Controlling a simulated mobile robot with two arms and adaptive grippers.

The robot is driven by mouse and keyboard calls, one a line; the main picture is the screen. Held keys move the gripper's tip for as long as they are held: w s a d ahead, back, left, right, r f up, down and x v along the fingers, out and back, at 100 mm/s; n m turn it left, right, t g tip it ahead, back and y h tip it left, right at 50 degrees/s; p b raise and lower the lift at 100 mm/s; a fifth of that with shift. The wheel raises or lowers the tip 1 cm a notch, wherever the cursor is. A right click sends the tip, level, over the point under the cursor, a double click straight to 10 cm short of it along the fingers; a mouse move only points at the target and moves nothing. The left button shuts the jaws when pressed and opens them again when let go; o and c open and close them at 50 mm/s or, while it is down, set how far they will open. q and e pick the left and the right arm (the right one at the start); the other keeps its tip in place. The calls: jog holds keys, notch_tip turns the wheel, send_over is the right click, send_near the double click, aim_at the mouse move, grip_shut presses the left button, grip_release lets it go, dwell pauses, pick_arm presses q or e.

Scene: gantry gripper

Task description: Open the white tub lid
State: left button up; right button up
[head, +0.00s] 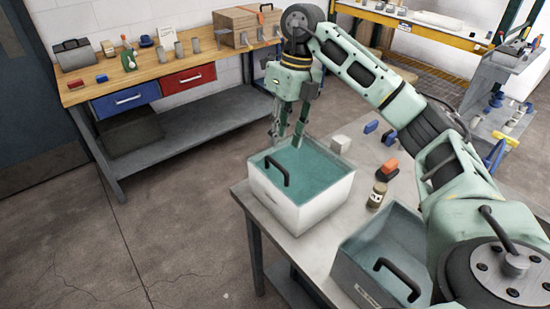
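The white tub (312,212) stands on the near table. Its see-through teal lid (315,172) lies over the top, with a black bar handle (277,171) near the left side. The lid looks closed. My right gripper (287,139) points down over the far left part of the lid, behind the handle in the picture. Its fingers are apart and nothing shows between them. I cannot tell whether the fingertips touch the lid. My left gripper is not in view.
A grey tub (350,272) with a similar teal lid and black handle (397,279) stands at the front right. A small bottle (377,193), a white block (340,144) and blue pieces (371,127) sit near the white tub. A wooden workbench (150,77) stands behind.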

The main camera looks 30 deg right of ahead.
aim_at(278, 164)
jog(key=f, duration=0.2)
jog(key=f+p, duration=0.1)
jog(key=a+f, duration=0.1)
jog(key=f, duration=0.1)
jog(key=shift+s+f+p, duration=0.3)
jog(key=shift+s+p, duration=0.1)
jog(key=shift+w+a+f, duration=0.15)
jog(key=shift+f, duration=0.3)
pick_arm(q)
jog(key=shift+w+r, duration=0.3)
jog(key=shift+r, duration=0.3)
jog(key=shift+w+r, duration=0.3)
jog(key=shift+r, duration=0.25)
pick_arm(e)
jog(key=shift+c, duration=0.7)
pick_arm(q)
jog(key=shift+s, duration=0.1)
pick_arm(e)
grip_shut()
